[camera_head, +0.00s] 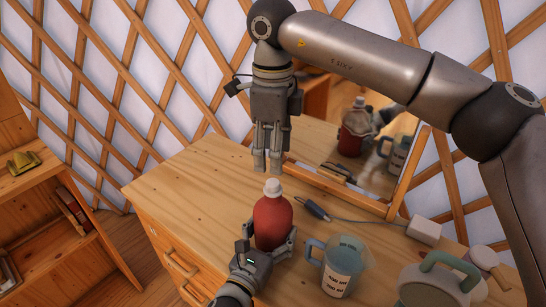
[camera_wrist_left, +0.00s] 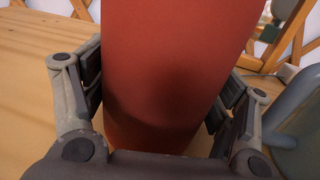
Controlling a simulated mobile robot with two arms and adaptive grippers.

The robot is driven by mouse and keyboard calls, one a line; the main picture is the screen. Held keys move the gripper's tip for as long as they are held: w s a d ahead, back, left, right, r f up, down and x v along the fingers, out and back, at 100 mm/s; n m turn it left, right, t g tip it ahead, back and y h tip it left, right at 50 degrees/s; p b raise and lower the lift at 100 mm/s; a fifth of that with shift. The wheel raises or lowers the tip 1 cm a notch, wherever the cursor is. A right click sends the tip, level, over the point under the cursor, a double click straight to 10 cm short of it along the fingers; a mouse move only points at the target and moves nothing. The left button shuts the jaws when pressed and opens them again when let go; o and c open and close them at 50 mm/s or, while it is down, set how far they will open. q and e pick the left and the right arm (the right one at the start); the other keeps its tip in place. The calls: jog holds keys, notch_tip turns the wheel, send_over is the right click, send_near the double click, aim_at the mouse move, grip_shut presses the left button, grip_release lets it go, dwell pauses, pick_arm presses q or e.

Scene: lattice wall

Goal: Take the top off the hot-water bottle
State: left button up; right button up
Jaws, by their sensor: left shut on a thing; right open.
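The red hot-water bottle (camera_head: 271,222) stands upright on the wooden dresser, with a pale grey-white top (camera_head: 273,188) on it. My left gripper (camera_head: 272,246) is shut around the bottle's lower body. In the left wrist view the red bottle (camera_wrist_left: 165,70) fills the middle, between the two fingers of my left gripper (camera_wrist_left: 160,100); its top is out of that view. My right gripper (camera_head: 267,165) points down above and slightly behind the top, open and apart from it, with nothing in its fingers.
A clear measuring jug (camera_head: 342,268) stands close to the right of the bottle. A mirror (camera_head: 350,150) leans behind. A cable with a white box (camera_head: 424,231) and a green-handled container (camera_head: 436,284) are at right. The dresser's left part is clear.

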aim_at(273, 182)
jog(key=m, duration=0.4)
jog(key=shift+m, duration=0.3)
jog(key=m, duration=1.1)
jog(key=shift+m, duration=0.3)
jog(key=m, duration=1.1)
jog(key=shift+m, duration=0.3)
jog(key=m, duration=0.3)
jog(key=shift+m, duration=0.3)
jog(key=shift+f, duration=4.05)
